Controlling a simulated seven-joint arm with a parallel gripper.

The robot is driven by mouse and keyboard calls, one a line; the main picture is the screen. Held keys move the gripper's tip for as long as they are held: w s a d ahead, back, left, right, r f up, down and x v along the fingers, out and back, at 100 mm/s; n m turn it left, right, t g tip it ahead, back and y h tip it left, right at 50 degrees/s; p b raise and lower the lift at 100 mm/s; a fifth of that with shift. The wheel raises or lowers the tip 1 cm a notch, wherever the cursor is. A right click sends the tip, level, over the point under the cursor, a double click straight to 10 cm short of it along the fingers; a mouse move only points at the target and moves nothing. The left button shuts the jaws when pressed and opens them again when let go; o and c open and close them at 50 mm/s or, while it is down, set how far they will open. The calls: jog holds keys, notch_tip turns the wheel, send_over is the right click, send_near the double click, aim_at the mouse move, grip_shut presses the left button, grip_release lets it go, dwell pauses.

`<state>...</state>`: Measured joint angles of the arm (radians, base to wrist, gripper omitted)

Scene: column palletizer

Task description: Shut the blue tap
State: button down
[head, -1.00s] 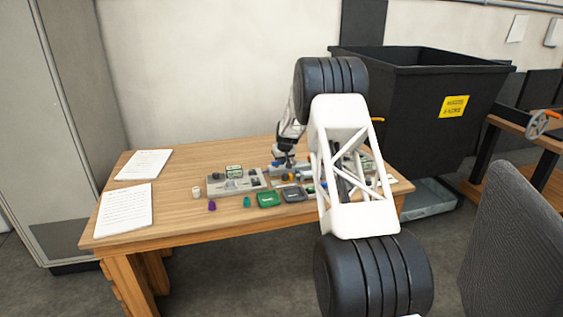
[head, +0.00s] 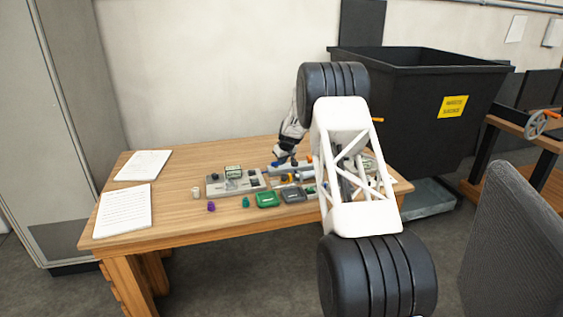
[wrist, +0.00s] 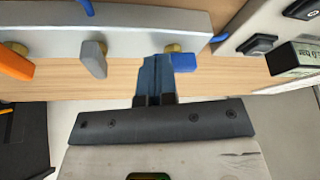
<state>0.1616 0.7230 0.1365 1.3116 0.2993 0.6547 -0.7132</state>
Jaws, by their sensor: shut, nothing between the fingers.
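The blue tap (wrist: 184,63) has a short blue handle on a brass stem, on the front of a grey manifold bar (wrist: 120,22) in the wrist view. My gripper (wrist: 156,62) is shut and empty. Its fingertips are immediately left of the blue handle and overlap its left end in the picture; I cannot tell if they touch. The visible part of the handle points right, roughly along the bar. In the head view my gripper (head: 278,159) is low over the manifold bar (head: 296,167), and the blue tap is too small to make out.
A grey tap (wrist: 94,59) and an orange tap (wrist: 14,62) are to the left on the same bar. A panel with buttons and a display (wrist: 294,58) is at right. Green (head: 268,199) and dark trays (head: 294,196) lie in front. The table's left side holds papers (head: 123,210).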

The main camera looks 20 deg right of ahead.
jog(key=shift+w+d+n+g+y, duration=0.1)
jog(key=shift+w+n+g+y, duration=0.1)
jog(key=shift+n, duration=0.4)
jog(key=shift+w+d+n+g+y, duration=0.1)
jog(key=shift+n+y, duration=0.1)
jog(key=shift+n, duration=0.4)
jog(key=shift+w+d+n+g+y, duration=0.1)
jog(key=shift+w+n+g+y, duration=0.15)
jog(key=shift+n, duration=0.75)
jog(key=shift+w+d+n+g+y, duration=0.15)
jog(key=shift+w+n+y, duration=0.1)
jog(key=shift+n, duration=0.75)
jog(key=shift+w+a+n+g+y, duration=0.15)
jog(key=shift+w+n+g, duration=0.2)
jog(key=shift+n, duration=0.7)
jog(key=shift+w+d+n+g+y, duration=0.15)
jog(key=shift+n+g, duration=0.3)
jog(key=shift+n, duration=0.65)
jog(key=shift+w+a+n+g+y, duration=0.15)
jog(key=shift+w+n+g, duration=0.25)
jog(key=shift+n, duration=0.65)
jog(key=shift+s+a, duration=0.1)
jog(key=shift+a, duration=0.1)
jog(key=shift+s+a, duration=0.2)
jog(key=shift+a, duration=0.2)
jog(key=shift+s+a+f, duration=0.1)
jog(key=shift+a+f, duration=0.05)
jog(key=shift+a, duration=0.05)
